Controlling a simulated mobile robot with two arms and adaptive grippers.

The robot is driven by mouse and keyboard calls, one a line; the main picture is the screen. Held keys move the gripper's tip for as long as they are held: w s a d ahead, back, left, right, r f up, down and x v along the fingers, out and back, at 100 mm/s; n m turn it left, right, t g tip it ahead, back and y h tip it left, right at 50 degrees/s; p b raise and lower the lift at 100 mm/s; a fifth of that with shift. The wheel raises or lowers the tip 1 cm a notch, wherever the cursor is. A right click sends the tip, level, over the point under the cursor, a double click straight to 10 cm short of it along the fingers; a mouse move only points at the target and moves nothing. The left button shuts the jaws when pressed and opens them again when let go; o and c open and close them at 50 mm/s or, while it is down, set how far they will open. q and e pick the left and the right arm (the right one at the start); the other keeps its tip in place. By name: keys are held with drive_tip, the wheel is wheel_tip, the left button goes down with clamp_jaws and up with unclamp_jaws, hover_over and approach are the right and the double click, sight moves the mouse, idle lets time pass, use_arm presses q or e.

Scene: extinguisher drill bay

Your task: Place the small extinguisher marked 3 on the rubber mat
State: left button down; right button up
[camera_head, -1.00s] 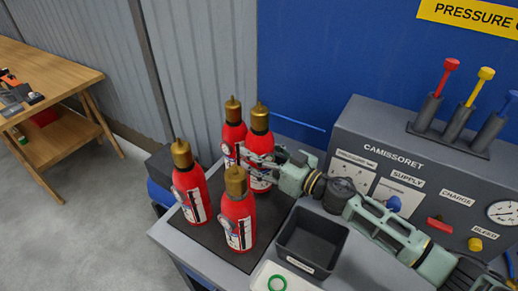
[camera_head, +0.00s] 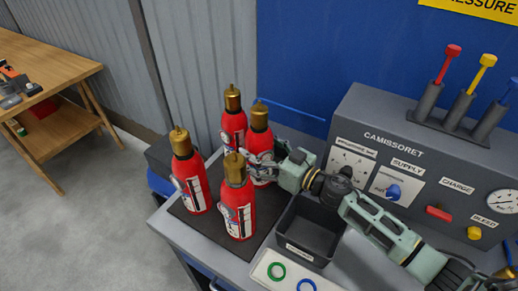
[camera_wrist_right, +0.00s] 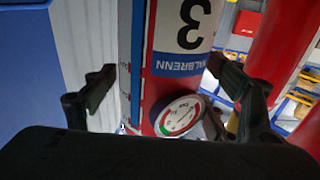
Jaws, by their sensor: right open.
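The small extinguisher marked 3 (camera_head: 258,145) is red with a brass top and stands upright at the back right of the dark rubber mat (camera_head: 212,230). My right gripper (camera_head: 256,166) is at its body, coming in from the right. In the right wrist view the 3 on the label of this extinguisher (camera_wrist_right: 165,70) shows upside down, above a round gauge. The open fingers of my right gripper (camera_wrist_right: 163,80) are on either side of the body, with gaps visible. Its base is hidden behind the front extinguisher and my gripper. My left gripper is not in view.
Several other red extinguishers crowd the mat: one at the back (camera_head: 233,125), one at left (camera_head: 188,180), one in front (camera_head: 238,208). A black open bin (camera_head: 308,232) and grey console (camera_head: 400,165) stand at right. A wooden table (camera_head: 45,70) is far left.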

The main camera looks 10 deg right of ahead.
drive_tip(key=b+v, duration=0.2)
drive_tip(key=v, duration=1)
drive_tip(key=shift+b, duration=0.35)
drive_tip(key=shift+r, duration=0.1)
